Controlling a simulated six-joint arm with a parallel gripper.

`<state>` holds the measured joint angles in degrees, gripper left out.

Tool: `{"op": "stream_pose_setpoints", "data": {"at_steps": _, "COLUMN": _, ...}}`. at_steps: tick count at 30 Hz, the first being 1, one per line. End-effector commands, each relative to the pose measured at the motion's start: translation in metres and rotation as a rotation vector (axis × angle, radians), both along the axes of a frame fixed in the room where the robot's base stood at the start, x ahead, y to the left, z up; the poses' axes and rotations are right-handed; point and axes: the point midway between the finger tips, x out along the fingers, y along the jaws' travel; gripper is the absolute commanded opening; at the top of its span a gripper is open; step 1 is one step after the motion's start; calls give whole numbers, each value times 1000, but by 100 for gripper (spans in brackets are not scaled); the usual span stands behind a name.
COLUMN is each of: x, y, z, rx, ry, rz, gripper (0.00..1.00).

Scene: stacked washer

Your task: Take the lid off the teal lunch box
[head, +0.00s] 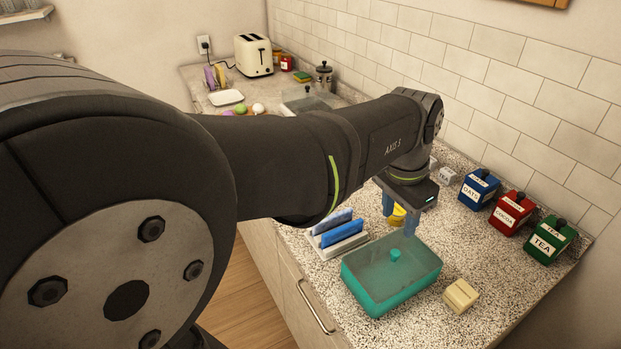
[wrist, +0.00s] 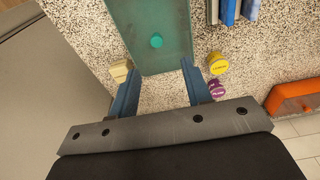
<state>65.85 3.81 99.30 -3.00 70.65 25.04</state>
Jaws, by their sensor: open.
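The teal lunch box (head: 375,290) stands on the speckled counter with its translucent lid (head: 372,265) on it. A round teal knob (head: 394,255) sticks up from the lid. In the wrist view the lid (wrist: 152,18) and its knob (wrist: 156,41) show at the top, beyond the fingertips. My gripper (head: 399,221) has blue fingers and is open and empty. It hangs above the counter near the back edge of the box, apart from the knob. In the wrist view the gripper (wrist: 160,72) has its fingers spread, with the knob ahead of the gap.
A rack with blue panels (head: 340,233) stands left of the box. A cream block (head: 461,296) lies to its right. Blue, red and green canisters (head: 508,211) line the wall. Yellow (wrist: 218,63) and purple (wrist: 217,88) round items lie beside one finger.

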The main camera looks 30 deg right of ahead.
Motion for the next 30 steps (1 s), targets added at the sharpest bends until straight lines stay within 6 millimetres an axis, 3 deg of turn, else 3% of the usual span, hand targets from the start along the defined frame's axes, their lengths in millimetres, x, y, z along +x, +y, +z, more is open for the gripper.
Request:
{"op": "stream_pose_setpoints", "data": {"at_steps": 4, "x": -1, "y": -3, "z": -29, "rx": 3, "ry": 2, "rz": 0, "gripper": 45}}
{"op": "stream_pose_setpoints", "data": {"at_steps": 13, "x": -2, "y": -6, "z": -53, "rx": 1, "ry": 1, "rz": 0, "gripper": 45}}
{"op": "stream_pose_setpoints", "data": {"at_steps": 21, "x": -6, "y": -10, "z": -90, "rx": 1, "ry": 0, "rz": 1, "gripper": 45}}
{"op": "stream_pose_setpoints", "data": {"at_steps": 30, "x": -6, "y": -11, "z": -97, "rx": -1, "ry": -1, "rz": 1, "gripper": 45}}
